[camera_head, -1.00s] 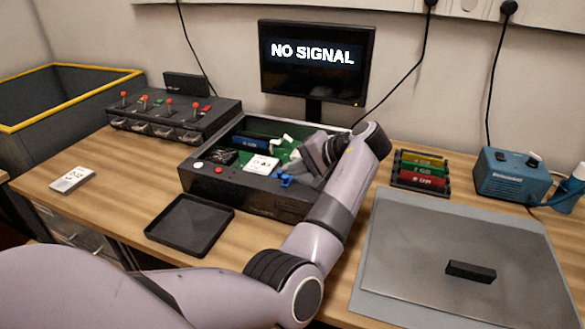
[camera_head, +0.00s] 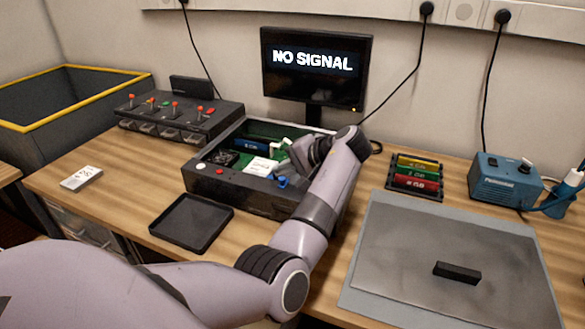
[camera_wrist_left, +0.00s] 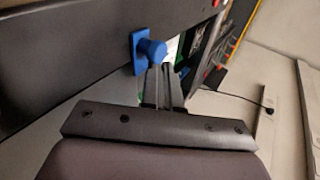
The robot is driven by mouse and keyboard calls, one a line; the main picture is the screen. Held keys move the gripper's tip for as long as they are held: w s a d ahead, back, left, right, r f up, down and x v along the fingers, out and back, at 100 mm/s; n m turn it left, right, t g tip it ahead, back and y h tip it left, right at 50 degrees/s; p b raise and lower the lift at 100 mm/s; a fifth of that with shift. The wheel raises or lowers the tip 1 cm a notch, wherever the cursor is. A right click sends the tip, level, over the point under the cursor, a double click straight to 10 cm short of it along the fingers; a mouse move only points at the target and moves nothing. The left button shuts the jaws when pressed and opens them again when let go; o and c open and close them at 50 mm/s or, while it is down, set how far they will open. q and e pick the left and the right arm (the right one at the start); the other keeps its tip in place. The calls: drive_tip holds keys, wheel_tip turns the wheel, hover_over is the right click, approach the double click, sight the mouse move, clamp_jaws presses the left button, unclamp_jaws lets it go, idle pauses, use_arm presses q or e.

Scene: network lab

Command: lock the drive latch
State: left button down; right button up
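The blue drive latch (camera_head: 282,181) is on the inner right part of the open dark case (camera_head: 233,191), near its front wall. The latch shows in the left wrist view as a blue knob (camera_wrist_left: 152,50) on a blue plate. A white labelled drive (camera_head: 260,166) lies beside it in the case. My left gripper (camera_head: 296,160) is over the case, just behind and right of the latch. In the left wrist view its narrow fingers (camera_wrist_left: 162,72) are together, with their tips close to the knob; I cannot tell whether they touch. My right gripper is not in view.
An empty black tray (camera_head: 191,222) lies in front of the case. A white labelled drive (camera_head: 81,178) lies at left. A rack of coloured modules (camera_head: 415,177), a blue power unit (camera_head: 505,180) and a grey mat (camera_head: 400,255) with a black bar (camera_head: 457,272) are at right. The monitor (camera_head: 316,66) reads NO SIGNAL.

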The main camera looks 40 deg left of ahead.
use_arm(q)
drive_tip(key=shift+a+f, duration=0.1)
drive_tip(key=shift+a, duration=0.05)
drive_tip(key=shift+v, duration=3.6)
